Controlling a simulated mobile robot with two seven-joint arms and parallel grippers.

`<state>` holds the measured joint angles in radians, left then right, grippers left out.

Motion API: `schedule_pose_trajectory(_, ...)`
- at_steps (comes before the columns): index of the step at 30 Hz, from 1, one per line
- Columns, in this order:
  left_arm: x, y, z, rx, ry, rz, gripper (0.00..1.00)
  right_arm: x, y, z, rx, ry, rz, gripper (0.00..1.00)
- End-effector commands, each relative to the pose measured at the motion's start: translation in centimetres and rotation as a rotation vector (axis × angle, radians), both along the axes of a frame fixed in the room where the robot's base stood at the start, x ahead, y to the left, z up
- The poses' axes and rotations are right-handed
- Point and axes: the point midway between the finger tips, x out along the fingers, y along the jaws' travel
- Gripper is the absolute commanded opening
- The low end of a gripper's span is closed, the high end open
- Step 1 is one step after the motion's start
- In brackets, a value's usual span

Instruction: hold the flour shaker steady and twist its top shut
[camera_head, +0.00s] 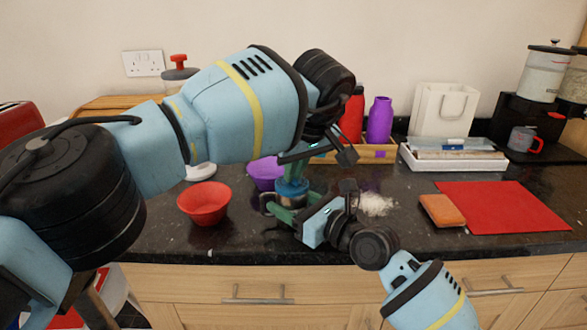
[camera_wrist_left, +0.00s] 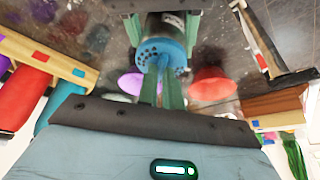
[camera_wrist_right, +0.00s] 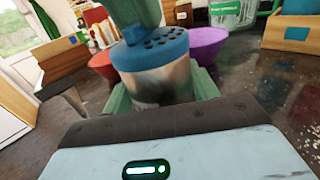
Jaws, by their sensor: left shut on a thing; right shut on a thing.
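The flour shaker has a grey metal body (camera_wrist_right: 160,84) and a blue top with holes (camera_wrist_right: 152,48). It stands upright on the dark counter, and its blue top also shows in the head view (camera_head: 292,187). My left gripper (camera_head: 293,172) reaches down from above and is shut on the shaker's top; its green fingers meet the top's middle in the left wrist view (camera_wrist_left: 162,74). My right gripper (camera_head: 284,206) comes in low from the side and is shut around the metal body. The arms and fingers hide part of the shaker in the head view.
A red bowl (camera_head: 204,205) stands left of the shaker and a purple bowl (camera_head: 265,174) behind it. White powder (camera_head: 375,204) lies to the right. An orange sponge (camera_head: 441,210) touches a red mat (camera_head: 505,208). A wooden crate (camera_head: 371,154) with bottles stands behind.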

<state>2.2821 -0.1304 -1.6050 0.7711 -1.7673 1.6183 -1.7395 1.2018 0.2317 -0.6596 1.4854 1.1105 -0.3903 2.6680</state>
Motion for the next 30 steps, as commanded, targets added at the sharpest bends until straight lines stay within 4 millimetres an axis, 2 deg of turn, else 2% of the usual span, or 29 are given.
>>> schedule_pose_trajectory(12,0.13,-0.14,0.07,0.0,-0.002,0.177,0.0,0.01,-0.02,-0.08,-0.001,0.002,0.0,0.32)
schedule_pose_trajectory(27,0.11,-0.17,0.1,0.001,-0.002,0.195,0.0,0.0,-0.01,-0.1,-0.001,0.002,0.0,0.32)
schedule_pose_trajectory(28,0.11,-0.17,0.1,0.001,-0.002,0.195,0.11,0.0,-0.01,-0.1,-0.001,0.002,0.0,0.32)
schedule_pose_trajectory(30,0.11,-0.17,0.09,0.001,-0.002,0.194,0.21,0.0,-0.01,-0.1,-0.001,0.002,0.0,0.32)
